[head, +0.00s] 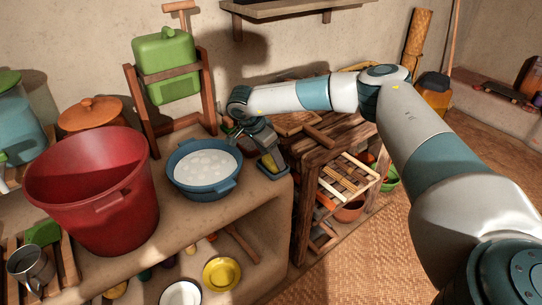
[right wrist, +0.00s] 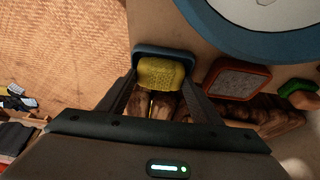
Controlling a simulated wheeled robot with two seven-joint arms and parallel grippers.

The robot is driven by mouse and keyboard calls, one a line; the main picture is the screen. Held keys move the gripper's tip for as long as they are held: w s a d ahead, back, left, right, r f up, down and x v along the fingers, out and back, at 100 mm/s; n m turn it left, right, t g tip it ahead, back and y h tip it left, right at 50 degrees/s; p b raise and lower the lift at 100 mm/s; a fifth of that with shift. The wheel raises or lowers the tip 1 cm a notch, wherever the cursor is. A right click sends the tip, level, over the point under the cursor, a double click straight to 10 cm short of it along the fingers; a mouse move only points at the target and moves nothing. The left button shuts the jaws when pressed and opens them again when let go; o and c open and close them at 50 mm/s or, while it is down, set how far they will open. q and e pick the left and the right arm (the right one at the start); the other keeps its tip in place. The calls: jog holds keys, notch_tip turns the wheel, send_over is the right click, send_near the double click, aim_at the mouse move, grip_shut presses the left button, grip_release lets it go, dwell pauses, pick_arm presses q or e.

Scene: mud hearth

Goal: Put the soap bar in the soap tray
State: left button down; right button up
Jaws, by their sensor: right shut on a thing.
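My right gripper (head: 266,149) points down beside the blue basin (head: 201,189), at the right end of the earthen counter. In the right wrist view its fingers (right wrist: 160,84) close around a yellow, rough-textured block (right wrist: 161,72), which I take for the soap bar. The tray also shows below the gripper in the head view (head: 284,172). I cannot tell whether the block touches the tray floor. My left gripper is not in view.
The basin holds pale, foamy water. A large red bucket (head: 93,190) stands left of it. A green jerrycan (head: 165,62) leans in a wooden frame behind. A red-rimmed dish (right wrist: 237,79) lies beside the blue tray. A wooden slatted rack (head: 345,177) stands to the right.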

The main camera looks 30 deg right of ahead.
jog(key=shift+f, duration=0.15)
jog(key=o, duration=1)
jog(key=shift+c, duration=0.2)
jog(key=shift+o, duration=0.7)
jog(key=shift+a+r, duration=0.2)
jog(key=shift+r, duration=0.45)
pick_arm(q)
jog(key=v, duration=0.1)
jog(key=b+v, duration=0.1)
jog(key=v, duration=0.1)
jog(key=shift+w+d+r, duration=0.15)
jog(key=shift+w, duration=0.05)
pick_arm(e)
jog(key=v, duration=1.1)
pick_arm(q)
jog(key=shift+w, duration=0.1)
